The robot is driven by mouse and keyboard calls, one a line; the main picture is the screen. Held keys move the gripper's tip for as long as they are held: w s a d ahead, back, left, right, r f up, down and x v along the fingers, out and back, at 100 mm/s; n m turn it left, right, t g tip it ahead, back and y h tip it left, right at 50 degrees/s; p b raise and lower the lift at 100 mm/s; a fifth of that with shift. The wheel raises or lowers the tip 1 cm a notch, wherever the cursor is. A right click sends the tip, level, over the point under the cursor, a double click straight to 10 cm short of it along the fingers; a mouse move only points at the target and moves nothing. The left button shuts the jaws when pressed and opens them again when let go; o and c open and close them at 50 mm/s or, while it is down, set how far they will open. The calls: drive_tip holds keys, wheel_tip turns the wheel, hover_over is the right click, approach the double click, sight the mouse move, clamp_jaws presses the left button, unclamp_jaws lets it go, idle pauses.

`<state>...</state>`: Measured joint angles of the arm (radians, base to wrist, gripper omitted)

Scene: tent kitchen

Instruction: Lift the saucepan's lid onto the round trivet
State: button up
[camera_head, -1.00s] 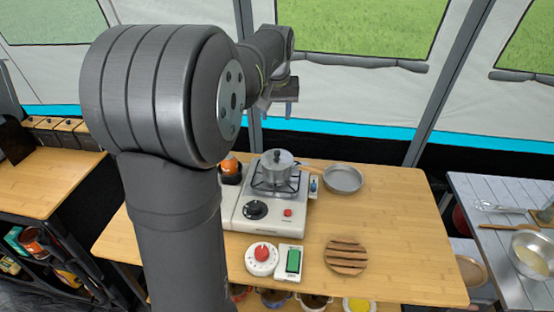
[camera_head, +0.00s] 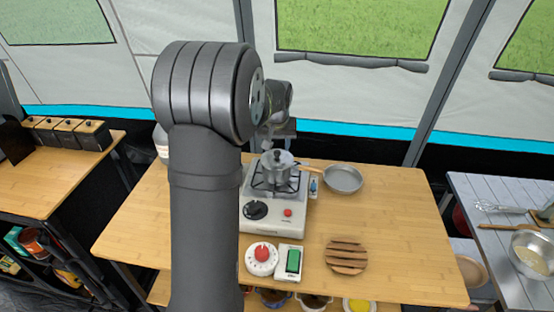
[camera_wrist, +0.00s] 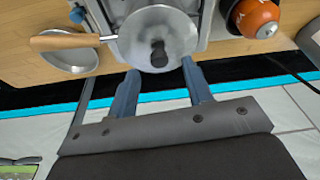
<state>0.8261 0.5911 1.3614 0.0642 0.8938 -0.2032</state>
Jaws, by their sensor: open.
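In the head view my gripper (camera_head: 268,135) is just behind and above the saucepan, partly hidden by my arm. The round slatted wooden trivet (camera_head: 346,256) lies bare on the table's front right.
The camp stove (camera_head: 262,219) carries the saucepan. A red-knobbed timer (camera_head: 261,259) and a green-screened device (camera_head: 291,262) sit left of the trivet. An orange-topped object (camera_wrist: 257,18) is beside the stove. The table's right side is clear.

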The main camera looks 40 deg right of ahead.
sight(277, 156)
drive_tip(key=x, duration=0.2)
drive_tip(key=shift+w+d+f, duration=0.1)
drive_tip(key=shift+f, duration=0.2)
clamp_jaws()
